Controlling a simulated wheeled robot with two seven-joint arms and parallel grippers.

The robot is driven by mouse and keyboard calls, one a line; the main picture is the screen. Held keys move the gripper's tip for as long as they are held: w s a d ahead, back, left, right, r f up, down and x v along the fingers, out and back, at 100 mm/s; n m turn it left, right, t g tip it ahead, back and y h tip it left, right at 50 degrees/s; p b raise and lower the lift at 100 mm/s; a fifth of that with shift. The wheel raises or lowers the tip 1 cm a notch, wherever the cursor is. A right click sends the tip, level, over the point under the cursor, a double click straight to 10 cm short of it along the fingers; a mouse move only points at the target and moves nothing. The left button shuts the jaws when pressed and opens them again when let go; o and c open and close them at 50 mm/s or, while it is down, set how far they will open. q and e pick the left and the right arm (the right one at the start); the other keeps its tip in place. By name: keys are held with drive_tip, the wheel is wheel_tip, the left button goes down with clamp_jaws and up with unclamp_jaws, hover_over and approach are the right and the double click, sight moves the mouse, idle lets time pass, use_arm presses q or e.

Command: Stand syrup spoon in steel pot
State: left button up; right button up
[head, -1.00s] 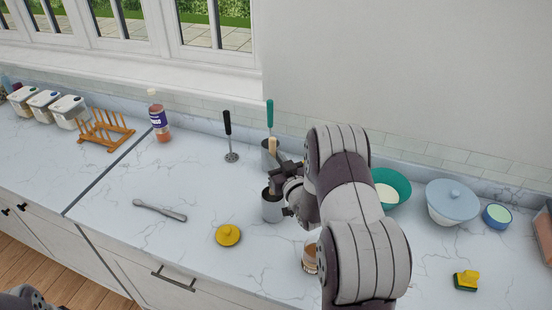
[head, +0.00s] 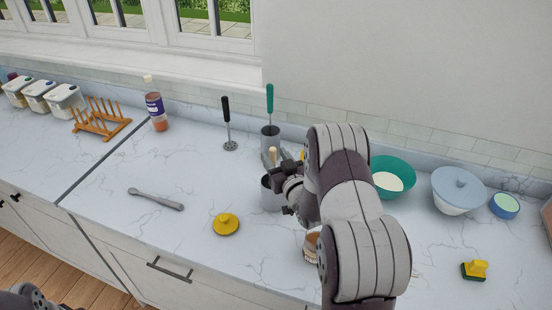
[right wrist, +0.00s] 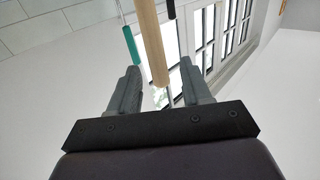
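The wooden-handled spoon (head: 273,155), which I take for the syrup spoon, stands roughly upright at the front grey steel pot (head: 270,197). Its lower end is hidden, apparently inside the pot. My right gripper (head: 276,168) is at the handle just above the pot rim. In the right wrist view my right gripper's fingers (right wrist: 160,88) are spread, with the wooden handle (right wrist: 150,40) between them and gaps on both sides. My left gripper is out of view; only part of that arm shows at the bottom left.
A second grey pot (head: 270,136) stands behind, near a green-handled utensil (head: 270,100) and black-handled masher (head: 227,125). A yellow lid (head: 226,224) and grey utensil (head: 155,199) lie left. Bowls (head: 392,178) stand right. The left front counter is mostly clear.

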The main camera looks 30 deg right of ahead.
drive_tip(key=shift+s, duration=0.25)
drive_tip(key=s+a+b, duration=0.1)
drive_tip(key=s+b, duration=0.2)
drive_tip(key=s, duration=0.9)
drive_tip(key=shift+b, duration=0.35)
drive_tip(key=shift+a+r, duration=0.1)
